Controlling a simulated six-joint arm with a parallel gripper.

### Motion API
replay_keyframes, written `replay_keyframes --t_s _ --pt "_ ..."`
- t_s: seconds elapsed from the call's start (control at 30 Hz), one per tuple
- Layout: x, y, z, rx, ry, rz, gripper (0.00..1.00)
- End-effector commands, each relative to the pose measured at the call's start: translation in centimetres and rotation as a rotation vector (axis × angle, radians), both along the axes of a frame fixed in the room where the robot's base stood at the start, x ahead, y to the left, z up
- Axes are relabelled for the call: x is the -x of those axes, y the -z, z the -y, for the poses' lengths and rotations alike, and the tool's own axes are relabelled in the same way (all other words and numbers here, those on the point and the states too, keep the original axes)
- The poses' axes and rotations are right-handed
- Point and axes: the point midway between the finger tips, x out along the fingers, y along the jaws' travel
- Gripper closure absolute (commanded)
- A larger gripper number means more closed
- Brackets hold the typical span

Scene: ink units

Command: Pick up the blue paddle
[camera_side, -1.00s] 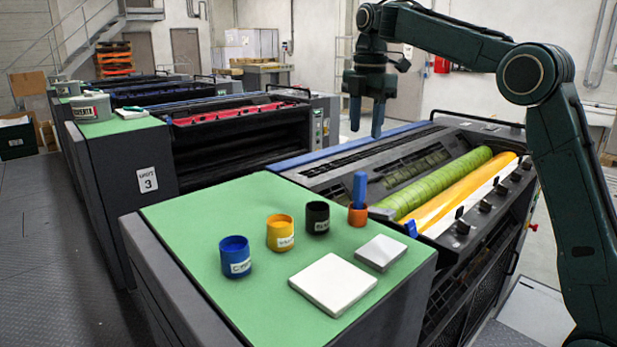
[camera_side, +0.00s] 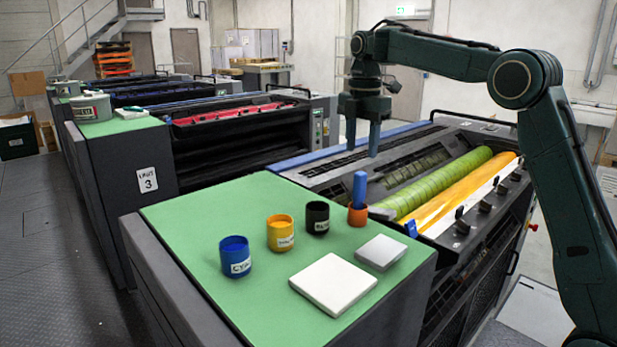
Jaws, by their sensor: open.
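The blue paddle (camera_side: 360,188) stands upright in a small orange holder (camera_side: 357,215) at the back right of the green mat (camera_side: 195,225). Its upper part shows; its lower end is hidden inside the holder. My gripper (camera_side: 362,150) hangs with its fingers pointing down, open and empty. In the picture it is just above the paddle's top, apart from it.
Blue (camera_side: 235,256), yellow (camera_side: 280,233) and black (camera_side: 317,217) ink cups stand left of the holder. A white slab (camera_side: 333,284) and a smaller grey slab (camera_side: 381,252) lie in front. Green and orange rollers (camera_side: 445,184) lie to the right.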

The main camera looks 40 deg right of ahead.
Motion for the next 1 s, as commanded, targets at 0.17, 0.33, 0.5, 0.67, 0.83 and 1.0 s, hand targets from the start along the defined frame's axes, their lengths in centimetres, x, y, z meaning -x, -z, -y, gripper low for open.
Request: replay_keyframes --t_s 0.17,0.33,0.5,0.67,0.83,1.0 --pt "0.1 2.1 0.0 -0.001 0.000 -0.003 0.55" --pt "0.0 3.8 0.0 0.000 0.000 -0.001 0.55" --pt "0.0 4.5 0.0 0.000 0.000 0.000 0.55" --pt "0.0 4.6 0.0 0.000 0.000 0.000 0.55" --pt "0.1 5.3 0.0 -0.001 0.000 -0.003 0.55" --pt "0.2 7.0 0.1 -0.001 0.000 -0.003 0.55"
